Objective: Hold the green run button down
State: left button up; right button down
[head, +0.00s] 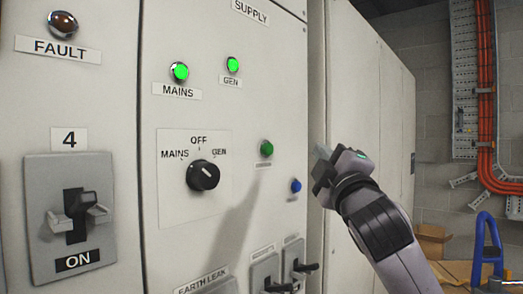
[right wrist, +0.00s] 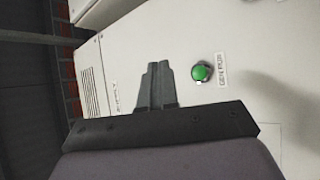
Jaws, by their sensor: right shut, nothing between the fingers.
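The green run button (head: 266,148) sits on the cabinet panel below the GEN lamp, with a small label under it. It also shows in the right wrist view (right wrist: 202,73), just right of the fingertips. My right gripper (head: 322,152) is shut and empty, to the right of the button in the head view and apart from it. In the right wrist view its closed fingers (right wrist: 157,72) point toward the panel. Whether the fingers touch the panel cannot be told. My left gripper is not in view.
A blue button (head: 296,186) is below right of the green one. A rotary switch (head: 203,176) is to the left, set toward GEN. Lit MAINS (head: 180,71) and GEN (head: 233,65) lamps are above. Breaker levers (head: 306,267) stick out below. A cardboard box (head: 432,241) stands behind.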

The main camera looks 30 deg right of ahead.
aim_at(268, 149)
jog(key=shift+d, duration=0.1)
jog(key=w+a+p, duration=0.1)
jog(key=w+a, duration=0.2)
jog(key=w, duration=0.5)
jog(key=shift+a, duration=0.25)
jog(key=shift+w, duration=0.15)
dwell(2.0)
jog(key=shift+w+a, duration=0.15)
jog(key=shift+w, duration=0.15)
jog(key=shift+w+a+p, duration=0.2)
jog(key=shift+w+p, duration=0.15)
jog(key=shift+w, duration=0.1)
dwell(0.8)
jog(key=shift+s, duration=0.15)
dwell(0.3)
jog(key=shift+s+d, duration=0.35)
jog(key=shift+s, duration=0.35)
